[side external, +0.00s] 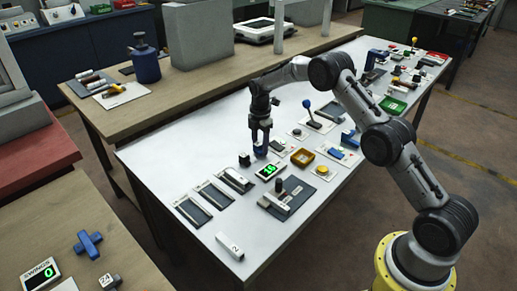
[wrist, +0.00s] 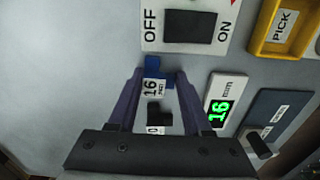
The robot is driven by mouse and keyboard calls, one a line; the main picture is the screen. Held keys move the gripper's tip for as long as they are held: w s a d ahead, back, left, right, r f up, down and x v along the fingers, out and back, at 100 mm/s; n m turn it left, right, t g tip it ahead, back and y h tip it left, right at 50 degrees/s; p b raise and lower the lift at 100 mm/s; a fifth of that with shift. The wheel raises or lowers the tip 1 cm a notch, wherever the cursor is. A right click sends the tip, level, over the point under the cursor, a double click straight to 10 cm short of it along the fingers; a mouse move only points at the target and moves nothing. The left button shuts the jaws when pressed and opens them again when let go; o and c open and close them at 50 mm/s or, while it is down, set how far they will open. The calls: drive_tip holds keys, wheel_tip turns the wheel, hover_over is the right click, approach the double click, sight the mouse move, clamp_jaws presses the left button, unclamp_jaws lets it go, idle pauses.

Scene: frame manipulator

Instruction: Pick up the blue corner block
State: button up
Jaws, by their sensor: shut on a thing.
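The blue corner block (wrist: 153,62) shows in the wrist view between my fingertips, with a white "16" label on its near side. My gripper (wrist: 161,76) is shut on it; the dark purple fingers stand on either side of the block. In the side external view my gripper (side external: 261,150) points straight down, low over the white table. The block is hard to separate from the dark fingers there, and I cannot tell whether it touches the table.
A black block (wrist: 159,117) with a white label stands close by; it also shows in the side external view (side external: 245,160). A green "16" display (wrist: 219,101), an OFF/ON switch panel (wrist: 150,38) and a yellow tray (wrist: 263,30) are near.

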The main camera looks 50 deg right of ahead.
clamp_jaws()
drive_tip(key=shift+r, duration=0.15)
